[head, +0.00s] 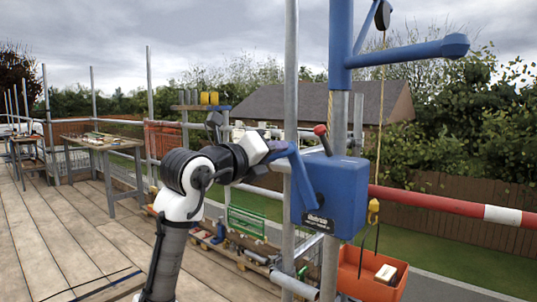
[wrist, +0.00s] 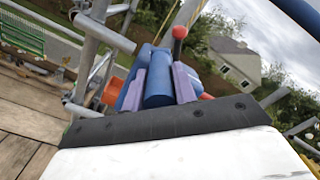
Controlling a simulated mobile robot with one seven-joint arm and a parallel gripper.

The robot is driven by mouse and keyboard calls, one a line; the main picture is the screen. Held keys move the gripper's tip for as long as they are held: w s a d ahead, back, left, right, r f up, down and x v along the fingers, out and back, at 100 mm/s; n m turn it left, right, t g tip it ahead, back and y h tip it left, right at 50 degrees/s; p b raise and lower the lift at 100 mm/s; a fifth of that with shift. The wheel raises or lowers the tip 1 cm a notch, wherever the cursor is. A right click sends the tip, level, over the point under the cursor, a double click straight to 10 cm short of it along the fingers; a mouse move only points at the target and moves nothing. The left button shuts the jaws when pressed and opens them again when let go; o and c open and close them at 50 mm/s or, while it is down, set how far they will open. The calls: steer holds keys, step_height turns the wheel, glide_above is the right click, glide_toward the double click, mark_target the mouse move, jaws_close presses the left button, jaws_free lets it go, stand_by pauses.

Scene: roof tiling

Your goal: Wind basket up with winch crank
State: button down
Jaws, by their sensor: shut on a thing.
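The blue winch box (head: 338,195) is mounted on a scaffold post, with its blue crank arm (head: 300,178) on the left side. My gripper (head: 274,148) is at the outer end of the crank. In the wrist view, its two purple fingers (wrist: 158,82) are shut on the blue crank handle (wrist: 158,90) between them. A red-knobbed lever (head: 321,131) stands on top of the winch; its knob also shows in the wrist view (wrist: 180,32). The orange basket (head: 366,282) hangs from a yellow hook (head: 374,206) right of the winch, with a pale block (head: 386,273) in it.
A blue hoist arm (head: 410,52) with a pulley (head: 383,14) carries the rope (head: 381,110). A red and white rail (head: 445,205) runs behind the basket. Scaffold posts (head: 291,80) stand close to my arm. A wooden table (head: 98,143) is at the left; the deck (head: 80,225) is mostly clear.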

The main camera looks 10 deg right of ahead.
steer(key=shift+s+d, duration=0.2)
steer(key=shift+s, duration=0.05)
steer(key=c, duration=1.1)
jaws_free()
steer(key=shift+a, duration=0.15)
steer(key=shift+s+a, duration=0.15)
steer(key=shift+a, duration=0.1)
steer(key=b+v, duration=0.1)
steer(key=v, duration=1.2)
